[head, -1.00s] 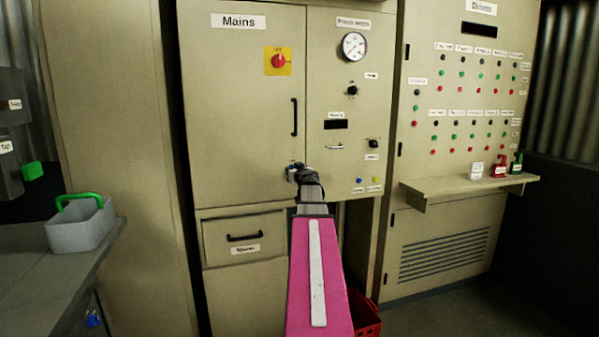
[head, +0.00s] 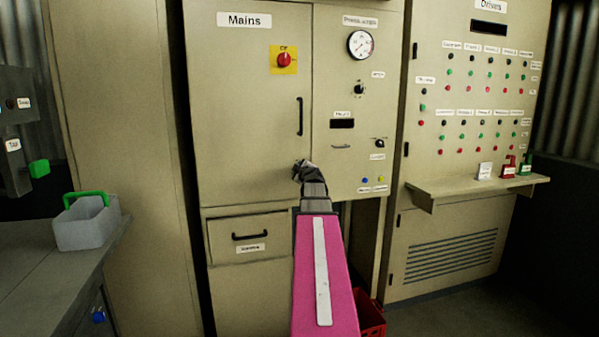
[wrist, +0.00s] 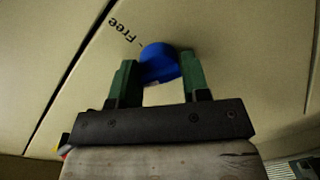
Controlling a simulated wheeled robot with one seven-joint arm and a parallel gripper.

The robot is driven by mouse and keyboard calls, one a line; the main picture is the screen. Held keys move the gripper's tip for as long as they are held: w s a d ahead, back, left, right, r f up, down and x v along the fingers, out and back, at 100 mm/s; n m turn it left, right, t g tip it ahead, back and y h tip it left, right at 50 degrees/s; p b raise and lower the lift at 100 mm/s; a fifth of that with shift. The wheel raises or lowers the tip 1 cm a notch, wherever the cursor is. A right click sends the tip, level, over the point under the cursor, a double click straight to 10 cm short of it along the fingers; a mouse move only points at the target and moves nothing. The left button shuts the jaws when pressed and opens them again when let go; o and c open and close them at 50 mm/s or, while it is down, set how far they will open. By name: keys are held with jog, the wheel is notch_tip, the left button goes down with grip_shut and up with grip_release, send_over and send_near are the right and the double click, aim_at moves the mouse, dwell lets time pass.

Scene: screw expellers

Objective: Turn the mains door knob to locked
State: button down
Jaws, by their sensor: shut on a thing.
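The Mains door (head: 245,120) is the upper left door of the tall beige cabinet and looks closed. My gripper (head: 300,168) is at the lower right part of this door, below its black handle (head: 299,117). In the wrist view, my gripper (wrist: 159,68) has its two green fingers on either side of a blue knob (wrist: 160,62) and is shut on it. The printed word "Free" (wrist: 124,32) with a short dash stands beside the knob. In the head view my gripper hides the knob. The knob's pointer is not clearly visible.
A red switch on a yellow plate (head: 284,60) is higher on the Mains door. A panel with a gauge (head: 361,44) and small knobs is to the right. A drawer (head: 248,237) is below. A grey bin with green handle (head: 87,222) stands on the left bench.

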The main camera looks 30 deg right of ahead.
jog(key=shift+r+n+h, duration=0.15)
jog(key=shift+n+h, duration=0.15)
jog(key=shift+n, duration=1.7)
jog(key=c, duration=0.6)
grip_release()
jog(key=shift+c, duration=0.2)
jog(key=v, duration=1)
jog(key=shift+s, duration=0.4)
jog(key=shift+a, duration=0.1)
